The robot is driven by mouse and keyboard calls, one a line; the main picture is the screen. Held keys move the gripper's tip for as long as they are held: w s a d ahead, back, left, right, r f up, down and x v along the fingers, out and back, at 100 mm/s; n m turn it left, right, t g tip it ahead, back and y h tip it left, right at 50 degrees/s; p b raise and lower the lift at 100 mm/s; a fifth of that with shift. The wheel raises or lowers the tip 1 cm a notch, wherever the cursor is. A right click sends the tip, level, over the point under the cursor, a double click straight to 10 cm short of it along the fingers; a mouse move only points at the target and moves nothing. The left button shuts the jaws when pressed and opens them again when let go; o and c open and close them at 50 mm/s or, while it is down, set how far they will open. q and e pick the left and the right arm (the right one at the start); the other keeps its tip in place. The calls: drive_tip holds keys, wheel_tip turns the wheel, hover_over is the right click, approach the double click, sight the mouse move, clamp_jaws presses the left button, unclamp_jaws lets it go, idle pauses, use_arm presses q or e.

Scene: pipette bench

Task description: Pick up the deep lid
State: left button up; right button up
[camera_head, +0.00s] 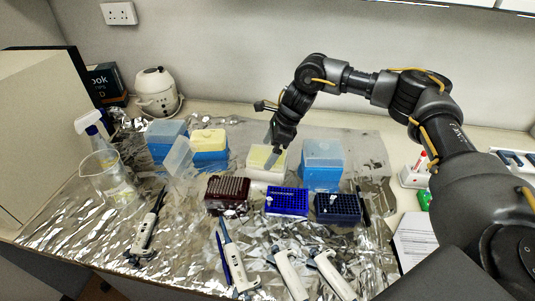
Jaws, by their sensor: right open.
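A clear, deep, box-shaped lid (179,157) stands tilted on the foil, left of centre, in front of the blue tip boxes. It looks empty. My right gripper (269,164) points down over the white box with a pale yellow top (266,175), well to the right of the clear lid. It is open, and I see nothing held in it; its fingers partly cover that box. I cannot tell whether it touches the box. My left gripper is not in view.
Blue boxes (322,172) stand at right and back left. A glass beaker (106,178) and spray bottle (93,131) are left of the lid. A dark red rack (227,193), a blue rack (287,201) and several pipettes (235,262) lie in front.

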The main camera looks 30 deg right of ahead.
drive_tip(key=c, duration=1)
drive_tip(key=shift+o, duration=0.2)
drive_tip(key=shift+r, duration=0.15)
